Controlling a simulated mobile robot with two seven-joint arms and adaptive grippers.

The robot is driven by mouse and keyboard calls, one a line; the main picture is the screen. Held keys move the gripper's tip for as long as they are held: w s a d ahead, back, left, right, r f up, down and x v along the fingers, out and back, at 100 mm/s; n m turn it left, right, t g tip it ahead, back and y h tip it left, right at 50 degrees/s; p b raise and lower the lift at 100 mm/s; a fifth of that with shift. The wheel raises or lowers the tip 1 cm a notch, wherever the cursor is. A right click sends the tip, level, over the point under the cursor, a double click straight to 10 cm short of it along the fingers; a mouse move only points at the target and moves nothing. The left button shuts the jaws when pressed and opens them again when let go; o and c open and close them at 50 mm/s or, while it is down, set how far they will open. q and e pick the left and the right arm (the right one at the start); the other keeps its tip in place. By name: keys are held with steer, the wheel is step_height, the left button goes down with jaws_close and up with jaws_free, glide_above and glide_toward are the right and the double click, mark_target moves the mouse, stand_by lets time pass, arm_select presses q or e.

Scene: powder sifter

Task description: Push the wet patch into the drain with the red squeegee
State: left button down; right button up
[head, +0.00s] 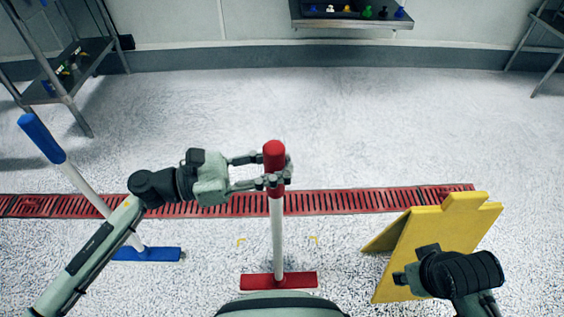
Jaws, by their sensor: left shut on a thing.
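The red squeegee (277,235) stands upright on the floor, with a red grip on top, a white pole and a red head at the bottom. My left gripper (276,178) is shut on its red grip. The squeegee's head is on the near side of the drain (340,201), a long red slotted grate running across the floor. I cannot make out a clear wet patch on the speckled white floor; small yellow corner marks show between the head and the drain. My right gripper (403,278) is at the lower right, in front of the yellow sign; its fingers are hard to see.
A blue squeegee (85,190) leans at the left, its head on the floor by my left arm. A yellow folding sign (425,240) stands at the right. The floor beyond the drain is clear.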

arm_select(q)
steer(key=shift+f+b, duration=0.45)
steer(key=shift+b, duration=0.2)
steer(key=shift+w, duration=0.1)
